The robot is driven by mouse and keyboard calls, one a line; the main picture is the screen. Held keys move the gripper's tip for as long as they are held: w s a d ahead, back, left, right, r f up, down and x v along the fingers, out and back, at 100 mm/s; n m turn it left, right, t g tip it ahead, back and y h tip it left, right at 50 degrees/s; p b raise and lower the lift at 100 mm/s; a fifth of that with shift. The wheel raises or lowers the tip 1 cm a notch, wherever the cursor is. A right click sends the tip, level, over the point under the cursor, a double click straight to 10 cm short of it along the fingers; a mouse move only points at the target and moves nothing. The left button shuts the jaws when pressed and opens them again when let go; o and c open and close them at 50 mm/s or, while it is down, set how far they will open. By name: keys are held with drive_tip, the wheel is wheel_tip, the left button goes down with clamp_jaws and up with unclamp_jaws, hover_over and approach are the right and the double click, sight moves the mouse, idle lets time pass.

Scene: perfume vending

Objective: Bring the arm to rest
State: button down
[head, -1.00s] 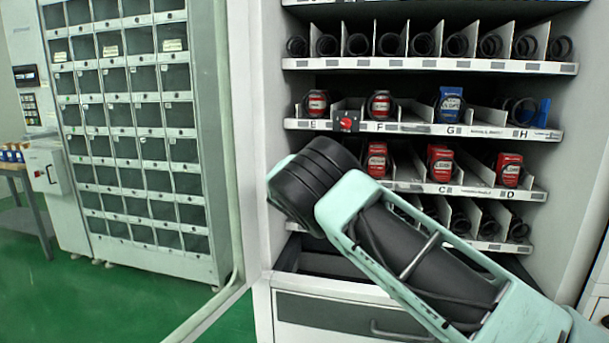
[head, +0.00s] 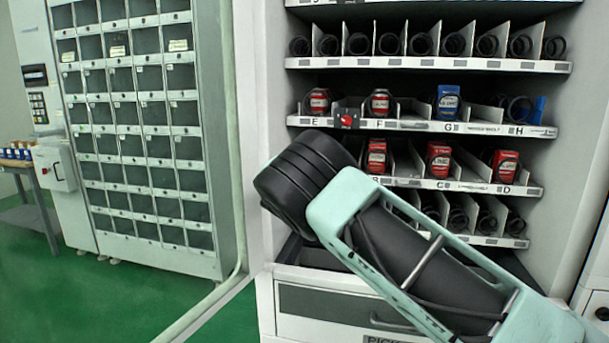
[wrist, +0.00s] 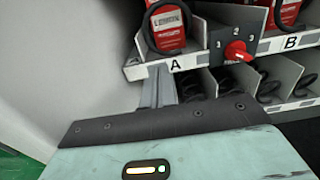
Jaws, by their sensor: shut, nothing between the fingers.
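My arm (head: 400,255), teal and black, crosses the head view from the lower right up to the middle, in front of the open vending machine. It hides part of the lower shelves, and my gripper does not show in that view. In the wrist view the grey fingers of my gripper (wrist: 158,76) are together and empty. They point at the area just below the shelf edge marked A. A red box (wrist: 167,27) stands in a black coil above that label. I cannot tell whether the fingers touch the shelf.
The shelves hold red boxes (head: 380,103) and a blue box (head: 448,102) among black coils. A red knob (wrist: 238,50) sits between labels A and B. A grey locker cabinet (head: 135,125) stands at left. Green floor (head: 130,300) is open there. A drawer front (head: 335,312) lies below the shelves.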

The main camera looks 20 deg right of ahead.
drive_tip(key=v, duration=0.7)
drive_tip(key=shift+s+a+b, duration=0.15)
drive_tip(key=shift+s+b, duration=0.1)
drive_tip(key=shift+b, duration=0.2)
